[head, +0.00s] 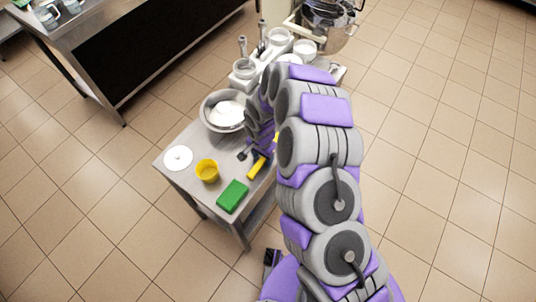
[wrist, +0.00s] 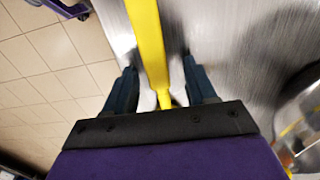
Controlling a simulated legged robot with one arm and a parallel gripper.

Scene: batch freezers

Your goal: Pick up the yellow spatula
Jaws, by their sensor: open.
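The yellow spatula (head: 256,168) lies on the small metal table (head: 195,190), partly hidden by my arm in the head view. In the wrist view, its long yellow shaft (wrist: 147,35) runs from the top edge down between my fingers. My gripper (wrist: 159,65) is open, with one dark finger on each side of the shaft and visible gaps on both sides. In the head view, my gripper (head: 254,155) is low over the table, at the spatula. I cannot tell the exact height of the fingers above the table.
A yellow cup (head: 207,171), a green block (head: 232,196) and a white disc (head: 178,158) stand near the table's front. A metal bowl with white contents (head: 223,111) is behind them; containers and a mixer (head: 325,25) are farther back.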

